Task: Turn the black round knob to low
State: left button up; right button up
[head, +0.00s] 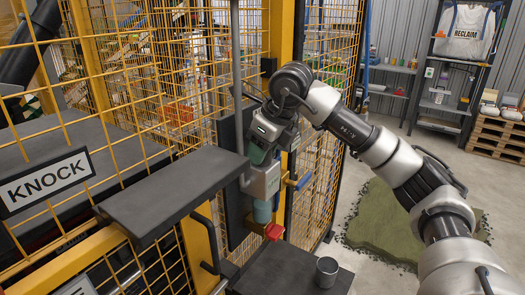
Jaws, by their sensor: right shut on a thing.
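My right arm reaches in from the right, and my right gripper (258,156) points down and left at a grey box (262,184) by the yellow post. The gripper is shut, with its fingertips up against the box's upper part. No dial marks or "low" label can be read. My left gripper is not in view.
Yellow mesh fencing (150,100) and a dark ledge (175,195) lie left. Turf (385,225) lies on the floor to the right.

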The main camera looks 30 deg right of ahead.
jog(key=n, duration=0.2)
jog(key=n+y, duration=0.1)
jog(key=n, duration=0.1)
jog(key=shift+r+n+g+y+p, duration=0.15)
jog(key=shift+n+g+y+p, duration=0.15)
jog(key=shift+g, duration=0.1)
jog(key=shift+n+g+y+p, duration=0.5)
jog(key=shift+n+g, duration=0.3)
jog(key=shift+n, duration=1.5)
jog(key=o, duration=0.9)
jog(key=shift+o, duration=0.2)
jog(key=shift+s, duration=0.1)
